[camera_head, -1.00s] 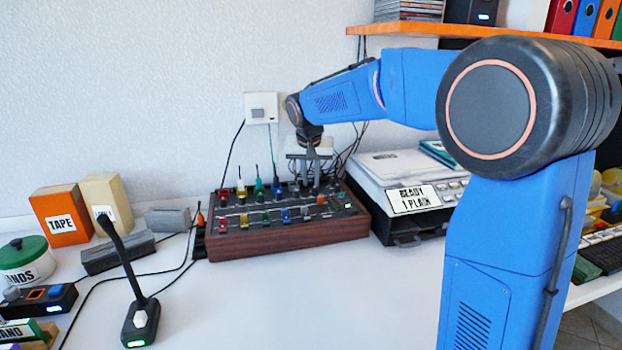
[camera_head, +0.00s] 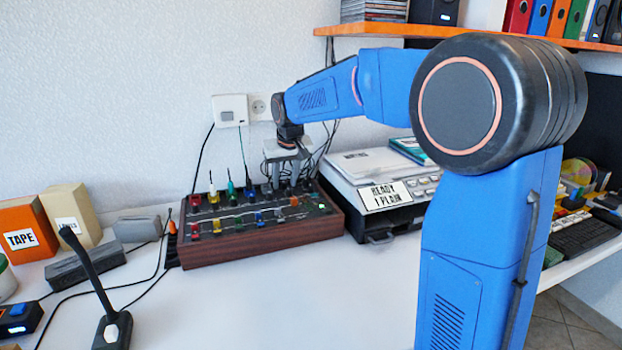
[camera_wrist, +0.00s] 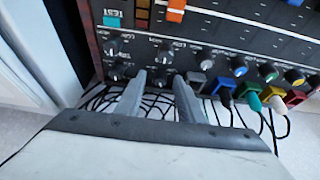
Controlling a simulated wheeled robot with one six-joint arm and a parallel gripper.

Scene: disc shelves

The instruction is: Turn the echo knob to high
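The mixer (camera_head: 265,243) is a dark panel with wooden sides, coloured sliders and plugged cables, on the white table. My gripper (camera_head: 284,185) is over its back part. In the wrist view, the mixer panel (camera_wrist: 230,45) fills the top, with a group of dark knobs with pale marks at left. My gripper (camera_wrist: 160,80) is open, its two grey fingers apart over the lower knobs. One dark knob (camera_wrist: 165,52) lies just beyond the fingertips; another seems to sit between them. The knob labels are too blurred to read, so I cannot tell which one is echo.
Coloured plugs (camera_wrist: 250,101) with cables stand right of the fingers. A printer-like machine (camera_head: 372,205) is right of the mixer. A wall socket (camera_head: 258,107) is behind. A microphone (camera_head: 112,330) and boxes (camera_head: 25,230) are at left. The table front is clear.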

